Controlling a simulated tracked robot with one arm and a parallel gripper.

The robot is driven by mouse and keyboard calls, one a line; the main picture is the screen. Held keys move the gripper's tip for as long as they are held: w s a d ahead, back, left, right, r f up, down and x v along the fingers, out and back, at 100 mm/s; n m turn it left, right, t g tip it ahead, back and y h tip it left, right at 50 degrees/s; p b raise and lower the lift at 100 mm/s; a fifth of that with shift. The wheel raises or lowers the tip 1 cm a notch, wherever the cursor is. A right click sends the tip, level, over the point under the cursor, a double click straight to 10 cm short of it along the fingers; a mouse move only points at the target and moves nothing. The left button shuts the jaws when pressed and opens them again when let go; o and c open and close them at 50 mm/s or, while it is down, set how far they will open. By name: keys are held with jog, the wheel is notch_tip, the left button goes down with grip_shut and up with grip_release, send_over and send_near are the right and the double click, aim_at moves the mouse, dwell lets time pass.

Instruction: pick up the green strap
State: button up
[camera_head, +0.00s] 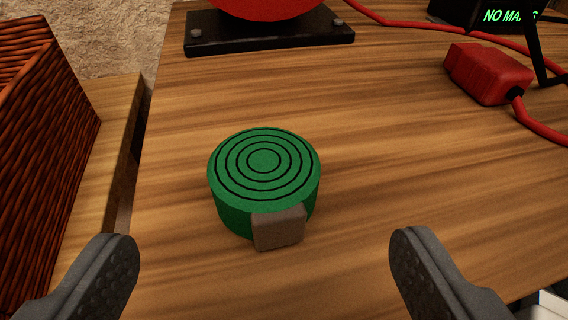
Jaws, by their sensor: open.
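The green strap (232,215) is a coiled roll lying flat on the wooden table, with dark spiral rings on its top. A grey block-like buckle or end piece sits on its near side. My gripper (262,262) is open, with one dark padded finger at the lower left and the other at the lower right. The strap lies ahead of the fingers, between their lines, and neither finger touches it. Nothing is held.
A red object (265,8) on a black base (270,32) stands behind the strap. A red plug-like block (487,74) with a red cable lies at right, near a black display box (478,14). A woven basket (45,150) stands at left. The wooden table (400,150) is clear around the strap.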

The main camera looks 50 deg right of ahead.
aim_at(261, 173)
jog(key=b+x, duration=0.1)
jog(key=x, duration=0.5)
jog(key=b+x, duration=0.2)
jog(key=x, duration=0.3)
jog(key=shift+a, duration=0.1)
jog(key=c, duration=1.1)
jog(key=shift+r, duration=0.1)
